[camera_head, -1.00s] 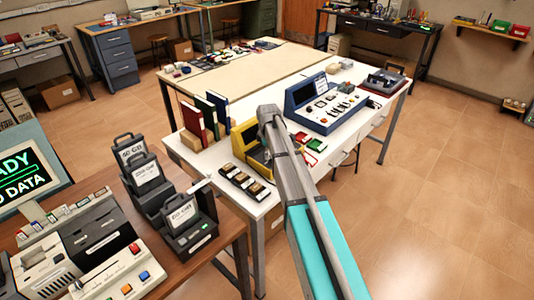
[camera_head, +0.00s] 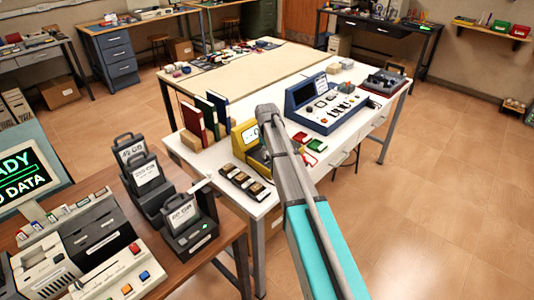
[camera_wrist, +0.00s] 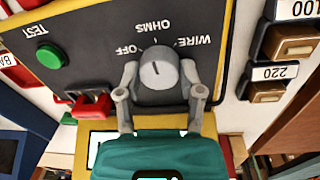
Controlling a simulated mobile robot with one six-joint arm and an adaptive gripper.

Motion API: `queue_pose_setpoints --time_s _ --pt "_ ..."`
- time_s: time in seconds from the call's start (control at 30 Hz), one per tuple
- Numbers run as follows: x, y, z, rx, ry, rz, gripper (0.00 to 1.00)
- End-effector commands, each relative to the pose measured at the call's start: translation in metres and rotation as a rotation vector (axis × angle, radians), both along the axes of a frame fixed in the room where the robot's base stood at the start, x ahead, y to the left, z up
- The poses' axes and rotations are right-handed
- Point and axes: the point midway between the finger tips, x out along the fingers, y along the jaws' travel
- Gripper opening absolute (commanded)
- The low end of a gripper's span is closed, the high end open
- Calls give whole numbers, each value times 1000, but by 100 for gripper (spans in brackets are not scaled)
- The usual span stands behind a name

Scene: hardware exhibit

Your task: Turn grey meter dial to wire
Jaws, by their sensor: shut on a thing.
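The yellow meter (camera_head: 237,137) stands on the white table, partly behind my arm in the head view. In the wrist view its dark panel (camera_wrist: 90,35) shows upside down, with a grey dial (camera_wrist: 158,72) and the labels OFF, OHMS and WIRE around it. The fingers of my gripper (camera_wrist: 159,70) sit on either side of the dial and are shut on it. A small light mark shows on the dial face; I cannot tell exactly which label it points to.
A green TEST button (camera_wrist: 51,54) and a red clip (camera_wrist: 90,106) are close to the dial. Labelled components (camera_head: 245,184) lie beside the meter. Books (camera_head: 205,118) stand behind left, and a blue console (camera_head: 325,103) is to the right.

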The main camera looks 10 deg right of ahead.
Motion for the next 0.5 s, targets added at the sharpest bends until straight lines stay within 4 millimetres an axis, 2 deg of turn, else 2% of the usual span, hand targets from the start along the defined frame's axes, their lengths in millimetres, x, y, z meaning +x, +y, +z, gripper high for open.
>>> queue_pose_setpoints --time_s 0.03,0.5 --pt "-4 0 -1 -1 10 -44 2" --pt "-3 0 0 -1 9 -488 2"
